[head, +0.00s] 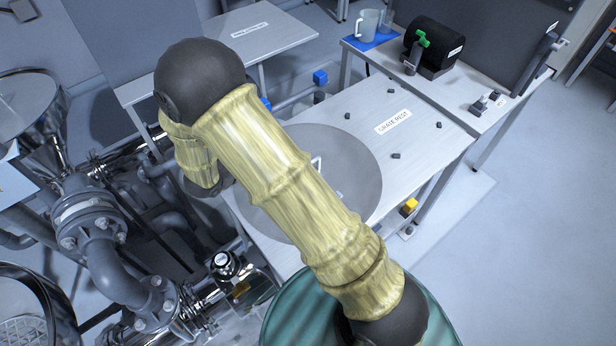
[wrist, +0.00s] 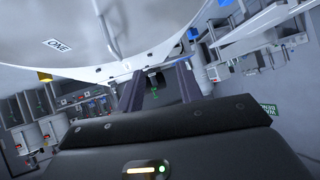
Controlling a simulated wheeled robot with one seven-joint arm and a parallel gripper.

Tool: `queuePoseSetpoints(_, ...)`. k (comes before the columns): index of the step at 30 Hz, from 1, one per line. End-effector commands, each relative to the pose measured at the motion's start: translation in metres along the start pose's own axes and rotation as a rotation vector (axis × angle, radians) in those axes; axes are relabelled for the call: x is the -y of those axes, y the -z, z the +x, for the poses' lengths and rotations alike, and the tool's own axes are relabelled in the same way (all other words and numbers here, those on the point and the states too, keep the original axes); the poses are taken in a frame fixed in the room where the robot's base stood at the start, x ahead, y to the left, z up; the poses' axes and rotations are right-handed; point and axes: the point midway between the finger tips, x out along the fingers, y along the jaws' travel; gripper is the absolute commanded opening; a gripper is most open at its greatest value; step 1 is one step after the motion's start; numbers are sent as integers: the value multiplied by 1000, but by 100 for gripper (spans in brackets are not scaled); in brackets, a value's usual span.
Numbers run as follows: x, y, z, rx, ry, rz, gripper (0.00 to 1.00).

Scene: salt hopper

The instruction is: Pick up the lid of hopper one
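The lid is a large round grey disc (head: 350,185) with a handle (head: 316,163). In the head view it shows over the left part of the grate rest table, partly behind my arm. In the wrist view the pale lid (wrist: 170,35) fills the top, with a tag reading ONE (wrist: 57,45) and a blurred handle (wrist: 107,25). My gripper (wrist: 158,78) points at the lid's rim. Its two dark fingers stand apart, with nothing clearly held between them. I cannot tell whether they touch the rim. In the head view my arm hides the gripper.
The grate rest table (head: 440,145) carries several small black pegs. Behind it, a bench holds a black drum (head: 440,45) with a green handle and a jug (head: 367,25) on a blue mat. Pipes and a flanged elbow (head: 95,225) crowd the left. A green round vessel (head: 285,315) stands below.

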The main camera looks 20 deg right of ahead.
Motion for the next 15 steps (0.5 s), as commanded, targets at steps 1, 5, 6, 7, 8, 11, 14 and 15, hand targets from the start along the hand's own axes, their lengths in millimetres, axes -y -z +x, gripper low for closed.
queuePoseSetpoints(1,-8,-16,-2,-48,-56,-4,36)
queuePoseSetpoints(5,-32,-37,-13,-164,-198,-1,36)
queuePoseSetpoints(6,-38,-41,-17,-190,-229,-2,36)
queuePoseSetpoints(7,-42,-43,-19,-204,-248,-2,36)
queuePoseSetpoints(8,-44,-44,-20,-217,-263,-3,36)
queuePoseSetpoints(11,-49,-46,-23,-236,-288,-4,36)
queuePoseSetpoints(14,-50,-45,-23,-236,-290,-3,36)
queuePoseSetpoints(15,-50,-45,-23,-236,-290,-3,36)
